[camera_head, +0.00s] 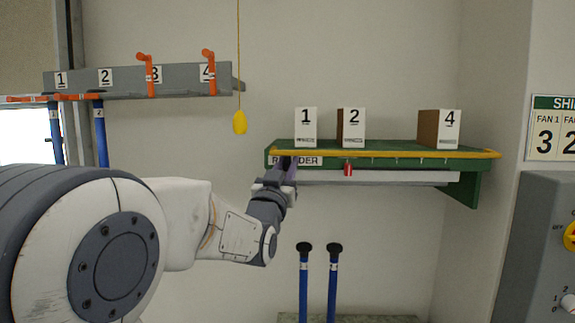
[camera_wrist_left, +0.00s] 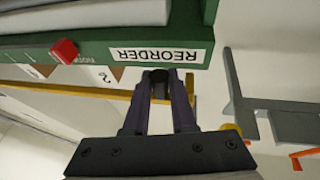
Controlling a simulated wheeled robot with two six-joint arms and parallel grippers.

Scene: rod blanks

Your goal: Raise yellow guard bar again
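The yellow guard bar (camera_head: 400,154) runs along the front edge of the green shelf (camera_head: 400,143), roughly level with its top. My left gripper (camera_head: 288,168) is at the left end of the shelf front, by the REORDER label and the bar's left end. In the left wrist view the bar (camera_wrist_left: 112,94) passes behind the purple fingers of the gripper (camera_wrist_left: 161,84). The fingers stand a little apart with something dark between their tips. Whether they grip it is unclear. My right gripper is not in view.
White-fronted boxes 1 (camera_head: 305,127), 2 (camera_head: 351,127) and 4 (camera_head: 447,129) stand on the shelf. A red tag (camera_head: 348,168) is on its front. A yellow pull (camera_head: 240,123) hangs from a cord at left. Blue rods (camera_head: 303,285) stand below. A grey control box (camera_head: 535,245) is at right.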

